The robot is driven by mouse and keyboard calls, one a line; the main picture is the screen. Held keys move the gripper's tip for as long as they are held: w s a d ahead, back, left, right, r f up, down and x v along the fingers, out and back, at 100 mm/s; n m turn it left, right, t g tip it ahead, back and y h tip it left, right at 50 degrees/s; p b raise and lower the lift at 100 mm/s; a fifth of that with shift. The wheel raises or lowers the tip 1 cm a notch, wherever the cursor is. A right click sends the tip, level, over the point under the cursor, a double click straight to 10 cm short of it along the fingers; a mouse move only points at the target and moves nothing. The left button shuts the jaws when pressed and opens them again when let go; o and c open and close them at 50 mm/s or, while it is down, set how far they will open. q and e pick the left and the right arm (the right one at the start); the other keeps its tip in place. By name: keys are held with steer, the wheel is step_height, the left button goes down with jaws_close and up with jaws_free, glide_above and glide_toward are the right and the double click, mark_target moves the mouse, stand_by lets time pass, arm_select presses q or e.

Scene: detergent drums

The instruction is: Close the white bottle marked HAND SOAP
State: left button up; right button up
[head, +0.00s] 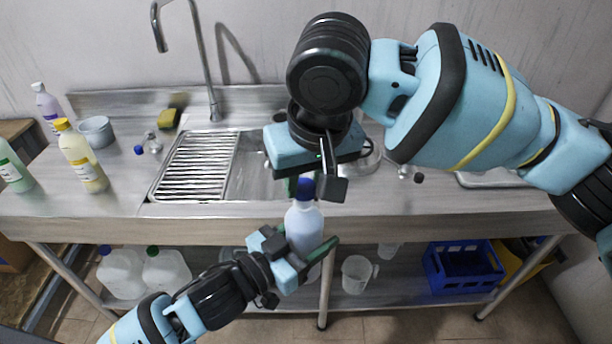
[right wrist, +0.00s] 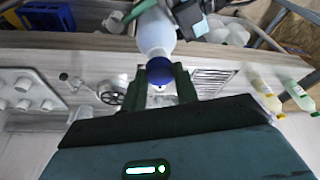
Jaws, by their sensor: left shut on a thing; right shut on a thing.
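The white bottle (head: 304,226) is held upright in front of the counter's front edge; no HAND SOAP marking is readable from here. My left gripper (head: 305,243) is shut around its body from the lower left. A blue cap (head: 305,190) is at the bottle's mouth; I cannot tell how tightly it sits. My right gripper (head: 308,184) comes from above and is shut on the cap, partly hiding it. In the right wrist view the blue cap (right wrist: 159,70) is between the green fingers, in line with the white bottle (right wrist: 155,34).
The steel counter (head: 100,205) has a sink with a drying rack (head: 200,165) behind the bottle. Yellow (head: 82,160), green (head: 14,168) and lilac (head: 47,108) bottles stand at left. The lower shelf holds jugs (head: 165,270), a clear pitcher (head: 357,273) and a blue crate (head: 462,268).

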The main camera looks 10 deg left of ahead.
steer(key=shift+f, duration=0.55)
steer(key=m, duration=0.2)
steer(key=m+h, duration=0.1)
steer(key=m, duration=0.3)
steer(key=shift+s+a+t+h, duration=0.1)
steer(key=shift+a+t+h, duration=0.15)
steer(key=shift+t+h, duration=0.05)
steer(key=m+h, duration=0.1)
steer(key=m, duration=0.4)
steer(key=shift+a, duration=0.15)
steer(key=m, duration=0.2)
steer(key=m+g+h, duration=0.1)
steer(key=m, duration=0.2)
steer(key=shift+a+h, duration=0.1)
steer(key=shift+h, duration=0.2)
steer(key=m, duration=0.2)
steer(key=m+g, duration=0.1)
steer(key=m, duration=0.3)
steer(key=shift+w+m+g+h, duration=0.3)
steer(key=shift+w+m+h, duration=0.05)
steer(key=shift+m+h, duration=0.05)
steer(key=o, duration=0.9)
